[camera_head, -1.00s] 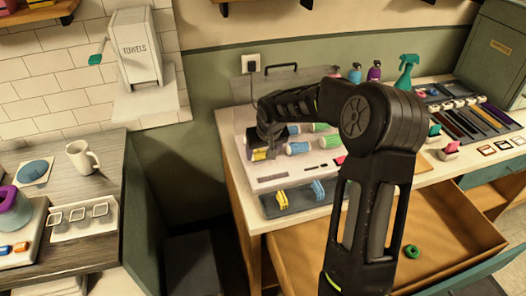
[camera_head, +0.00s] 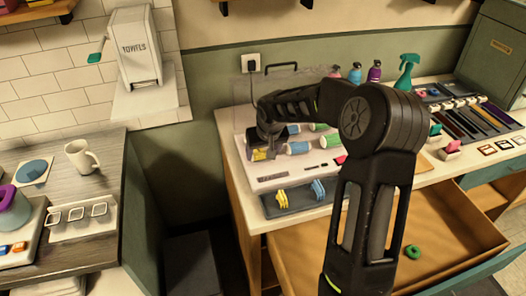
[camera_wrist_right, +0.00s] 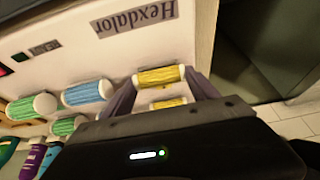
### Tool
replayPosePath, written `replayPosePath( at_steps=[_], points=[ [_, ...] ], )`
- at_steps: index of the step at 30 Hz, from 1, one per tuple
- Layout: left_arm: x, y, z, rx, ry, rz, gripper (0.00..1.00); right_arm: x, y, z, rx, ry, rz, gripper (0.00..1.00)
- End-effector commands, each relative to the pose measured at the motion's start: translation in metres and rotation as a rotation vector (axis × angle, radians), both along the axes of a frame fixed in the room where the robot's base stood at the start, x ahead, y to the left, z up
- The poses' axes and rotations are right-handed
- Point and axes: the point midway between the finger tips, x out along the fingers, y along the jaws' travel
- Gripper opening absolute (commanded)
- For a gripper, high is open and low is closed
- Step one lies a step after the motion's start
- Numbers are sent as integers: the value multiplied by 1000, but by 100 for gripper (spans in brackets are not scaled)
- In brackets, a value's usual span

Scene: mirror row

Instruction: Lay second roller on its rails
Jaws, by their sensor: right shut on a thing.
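A white roller base (camera_head: 285,172) stands on the right-hand counter, and the wrist view shows it too, with the word Hexdalor on its face (camera_wrist_right: 28,62). Blue rollers (camera_wrist_right: 88,93) and green rollers (camera_wrist_right: 35,106) with white ends lie in rows on it. My right gripper (camera_head: 262,154) is low over the base's left end. In the wrist view its fingers (camera_wrist_right: 160,80) are shut on the ends of a yellow roller (camera_wrist_right: 159,75). A second yellow roller (camera_wrist_right: 168,103) shows partly behind the gripper body. Whether the held roller touches its rails is unclear. My left gripper is out of view.
A dark tray (camera_head: 300,208) with yellow and blue clips lies before the base. A clear lid with a handle (camera_head: 283,66) stands behind. Spray bottles (camera_head: 406,72) stand at the back. An open drawer (camera_head: 450,225) juts out below, holding a green ring (camera_head: 412,252).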

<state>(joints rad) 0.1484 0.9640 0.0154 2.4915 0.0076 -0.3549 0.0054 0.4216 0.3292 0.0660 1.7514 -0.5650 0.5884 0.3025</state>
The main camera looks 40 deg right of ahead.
Motion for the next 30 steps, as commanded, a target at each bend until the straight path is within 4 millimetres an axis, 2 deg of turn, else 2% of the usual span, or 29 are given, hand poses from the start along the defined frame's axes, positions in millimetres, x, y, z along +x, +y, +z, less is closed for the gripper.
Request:
replayPosePath(
  at_steps=[3,4,12,18,21,30],
  points=[
    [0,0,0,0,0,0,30,0,0,0,0,0,0,30],
    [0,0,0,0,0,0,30,0,0,0,0,0,0,70],
    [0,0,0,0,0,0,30,0,0,0,0,0,0,93],
    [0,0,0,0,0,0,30,0,0,0,0,0,0,94],
    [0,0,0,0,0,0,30,0,0,0,0,0,0,100],
    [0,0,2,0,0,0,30,0,0,2,0,0,0,100]
  ],
)
